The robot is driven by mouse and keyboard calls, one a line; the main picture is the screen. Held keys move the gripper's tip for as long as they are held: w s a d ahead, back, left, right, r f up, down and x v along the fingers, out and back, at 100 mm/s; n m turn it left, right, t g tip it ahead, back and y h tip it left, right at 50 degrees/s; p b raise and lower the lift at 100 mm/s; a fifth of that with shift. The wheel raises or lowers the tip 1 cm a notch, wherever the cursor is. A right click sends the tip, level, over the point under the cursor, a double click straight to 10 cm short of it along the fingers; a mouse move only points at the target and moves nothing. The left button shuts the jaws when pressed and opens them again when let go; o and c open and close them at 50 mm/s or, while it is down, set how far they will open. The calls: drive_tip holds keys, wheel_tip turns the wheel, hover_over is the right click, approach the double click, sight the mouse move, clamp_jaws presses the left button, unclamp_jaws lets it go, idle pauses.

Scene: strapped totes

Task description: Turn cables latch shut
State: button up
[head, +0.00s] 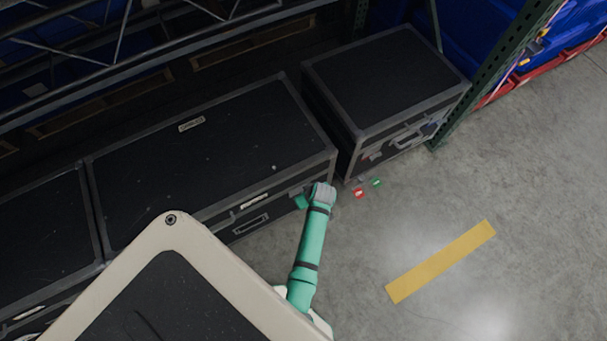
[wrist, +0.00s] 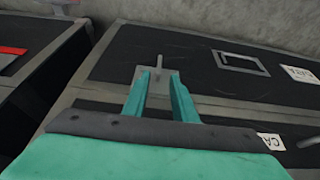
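A dark case (head: 225,150) with grey metal edges stands on the floor, and my gripper (head: 308,199) is at its front face near the right corner. In the wrist view, my gripper (wrist: 159,76) has its two teal fingers apart. A small grey metal latch (wrist: 159,62) with a thin upright tab shows between and just beyond the fingertips. I cannot tell whether the fingers touch it. A white label (wrist: 270,141) reading "CA" is partly hidden behind my gripper. Whether the latch is turned is unclear.
Another dark case (head: 385,78) stands to the right, with a narrow gap between. A red tag (head: 359,193) and a green tag (head: 376,182) are near its front. A green rack post (head: 490,75) stands beyond. The floor (head: 530,170) at right is clear, with a yellow stripe (head: 440,262).

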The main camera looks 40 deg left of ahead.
drive_tip(key=x, duration=0.7)
drive_tip(key=shift+w+f, duration=0.1)
clamp_jaws()
